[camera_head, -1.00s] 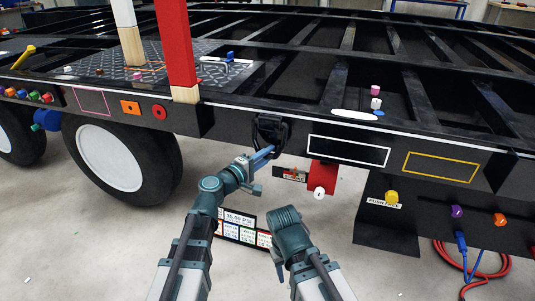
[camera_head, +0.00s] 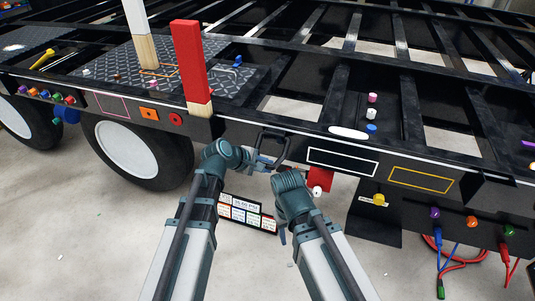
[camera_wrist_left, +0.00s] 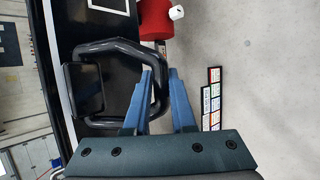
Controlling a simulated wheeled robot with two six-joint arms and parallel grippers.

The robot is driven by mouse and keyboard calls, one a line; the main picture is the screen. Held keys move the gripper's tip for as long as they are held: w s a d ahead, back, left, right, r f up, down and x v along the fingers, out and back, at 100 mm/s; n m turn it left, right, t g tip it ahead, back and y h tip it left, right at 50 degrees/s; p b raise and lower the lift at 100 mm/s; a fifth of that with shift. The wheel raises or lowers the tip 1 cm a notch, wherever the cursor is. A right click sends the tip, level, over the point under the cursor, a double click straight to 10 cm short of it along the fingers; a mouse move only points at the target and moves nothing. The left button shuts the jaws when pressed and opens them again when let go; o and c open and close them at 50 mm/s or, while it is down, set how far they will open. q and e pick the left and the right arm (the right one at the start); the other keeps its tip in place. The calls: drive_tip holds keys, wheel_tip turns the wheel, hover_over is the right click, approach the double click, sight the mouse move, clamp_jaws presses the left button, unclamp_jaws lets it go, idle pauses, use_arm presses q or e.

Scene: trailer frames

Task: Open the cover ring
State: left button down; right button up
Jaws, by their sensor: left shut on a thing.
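The cover ring (camera_head: 286,148) is a black loop on the side rail of the trailer frame. It stands out from the rail; in the left wrist view the ring (camera_wrist_left: 122,46) is a thick rounded loop beside a dark plate (camera_wrist_left: 85,89). My left gripper (camera_head: 270,161) is at the ring's lower part. In the left wrist view its blue fingers (camera_wrist_left: 160,75) are closed around the ring's outer bar, partly hiding it. My right arm comes in from the lower right and ends below the ring, apart from it. Whether its jaws are open does not show.
A red cylinder (camera_head: 319,178) with a white knob hangs just right of the ring. A label board (camera_head: 247,215) stands below, between my arms. A wheel (camera_head: 130,150) is at the left. Colored connectors and a yellow knob (camera_head: 379,199) are at the right.

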use_arm(q)
drive_tip(key=shift+s+r+g+p, duration=0.2)
drive_tip(key=shift+r+g+p, duration=0.2)
drive_tip(key=shift+r+p, duration=0.25)
drive_tip(key=shift+s+a+r, duration=0.1)
drive_tip(key=shift+s+r, duration=0.1)
drive_tip(key=shift+r, duration=0.05)
use_arm(e)
wheel_tip(320, 180, up, 3)
drive_tip(key=shift+f, duration=0.1)
use_arm(q)
drive_tip(key=shift+p, duration=0.3)
drive_tip(key=shift+r, duration=0.1)
drive_tip(key=c, duration=0.8)
unclamp_jaws()
drive_tip(key=shift+o, duration=0.2)
drive_tip(key=p+v, duration=1)
drive_tip(key=v, duration=0.3)
drive_tip(key=shift+s+r, duration=0.3)
drive_tip(key=shift+r, duration=0.05)
use_arm(e)
wheel_tip(320, 180, up, 10)
